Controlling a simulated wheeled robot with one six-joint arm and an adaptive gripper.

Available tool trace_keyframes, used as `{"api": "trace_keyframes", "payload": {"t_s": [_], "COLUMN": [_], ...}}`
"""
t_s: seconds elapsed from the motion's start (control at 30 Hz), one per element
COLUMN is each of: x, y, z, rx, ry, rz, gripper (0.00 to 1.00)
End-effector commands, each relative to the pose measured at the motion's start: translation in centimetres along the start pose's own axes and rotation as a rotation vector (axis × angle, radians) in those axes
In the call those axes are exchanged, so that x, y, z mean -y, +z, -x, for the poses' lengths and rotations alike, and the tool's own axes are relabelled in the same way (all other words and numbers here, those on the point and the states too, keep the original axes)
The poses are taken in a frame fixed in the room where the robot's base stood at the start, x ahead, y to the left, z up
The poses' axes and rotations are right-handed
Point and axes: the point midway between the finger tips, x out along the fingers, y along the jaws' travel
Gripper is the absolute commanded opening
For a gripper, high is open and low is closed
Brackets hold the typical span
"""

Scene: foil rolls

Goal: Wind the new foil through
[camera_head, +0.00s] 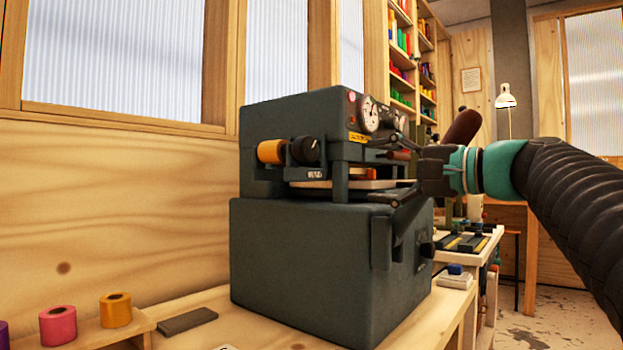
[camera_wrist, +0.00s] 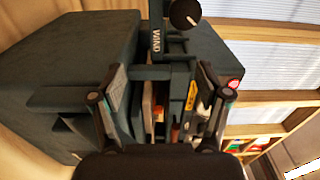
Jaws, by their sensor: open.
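The dark grey foil press (camera_head: 330,250) stands on the wooden bench. An orange foil roll (camera_head: 270,152) sits on the left side of its head, beside a black knob (camera_head: 305,150). In the wrist view the knob (camera_wrist: 185,14) is at the top edge, next to a "WIND" label (camera_wrist: 156,40). My gripper (camera_head: 386,168) is at the press's front right, apart from the knob. Its fingers are spread and nothing is seen held; in the wrist view they (camera_wrist: 162,74) point at the press opening. I cannot make out the foil strip's path.
Pink (camera_head: 58,326) and gold (camera_head: 116,310) rolls stand on a wooden rack at lower left, with a purple one cut by the edge. A dark flat slab (camera_head: 187,321) lies beside it. A small blue-and-white item (camera_head: 455,276) sits right of the press. The wall is close behind.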

Motion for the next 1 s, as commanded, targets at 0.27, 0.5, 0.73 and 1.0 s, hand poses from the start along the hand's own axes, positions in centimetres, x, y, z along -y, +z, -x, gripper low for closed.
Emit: {"api": "trace_keyframes", "payload": {"t_s": [0.27,0.5,0.73,1.0], "x": [1.1,3.9,4.1,4.0], "y": [0.5,2.1,2.5,2.5], "z": [0.8,1.2,1.3,0.1], "rx": [0.005,0.02,0.031,0.034], "ry": [-0.006,-0.012,-0.016,-0.018], "rz": [0.606,1.169,1.453,1.5], "gripper": [0.76,0.76,0.76,0.76]}}
